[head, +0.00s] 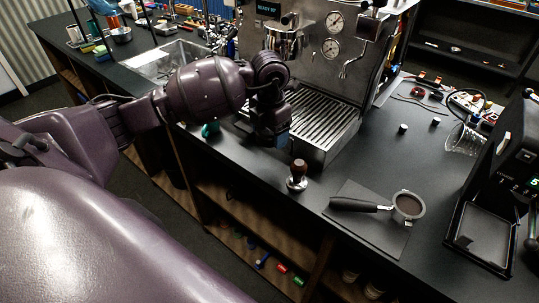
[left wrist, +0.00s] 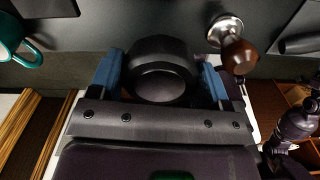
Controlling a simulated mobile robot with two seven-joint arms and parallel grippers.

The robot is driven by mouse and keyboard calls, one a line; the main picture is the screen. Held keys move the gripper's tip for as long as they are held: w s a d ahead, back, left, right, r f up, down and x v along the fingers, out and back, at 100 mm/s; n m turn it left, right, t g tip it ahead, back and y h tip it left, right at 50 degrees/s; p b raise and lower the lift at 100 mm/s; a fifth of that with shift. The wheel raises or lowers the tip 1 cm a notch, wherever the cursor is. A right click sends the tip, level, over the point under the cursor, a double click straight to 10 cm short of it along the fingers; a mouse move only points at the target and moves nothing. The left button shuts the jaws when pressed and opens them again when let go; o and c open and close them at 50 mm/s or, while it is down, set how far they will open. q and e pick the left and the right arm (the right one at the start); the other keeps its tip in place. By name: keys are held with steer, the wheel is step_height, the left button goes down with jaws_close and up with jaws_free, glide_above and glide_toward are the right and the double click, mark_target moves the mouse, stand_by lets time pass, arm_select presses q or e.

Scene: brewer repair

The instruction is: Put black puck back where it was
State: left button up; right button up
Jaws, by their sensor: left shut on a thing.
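The black puck (left wrist: 160,70) is a round, dark disc seen close up in the left wrist view. My left gripper (left wrist: 160,82) is shut on it, with one blue finger on each side. In the head view the left gripper (head: 279,136) points down in front of the espresso machine's drip tray, near the counter's front edge. I cannot make out the puck there, as the gripper hides it. My right gripper does not show; a purple part of my own arm is at the right edge of the left wrist view.
A wooden-handled tamper (head: 298,173) stands close to the left gripper, to its right. A portafilter (head: 408,205) lies on a dark mat (head: 362,240). A teal cup (left wrist: 12,38) is left of the gripper. The espresso machine (head: 340,75) stands behind.

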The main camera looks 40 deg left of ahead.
mark_target(270, 164)
arm_select(q)
step_height(270, 164, down, 4)
steer(key=shift+r, duration=0.1)
step_height(270, 164, down, 4)
steer(key=shift+r, duration=0.15)
steer(key=shift+f, duration=0.35)
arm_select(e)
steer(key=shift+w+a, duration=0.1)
arm_select(q)
steer(key=shift+f, duration=0.1)
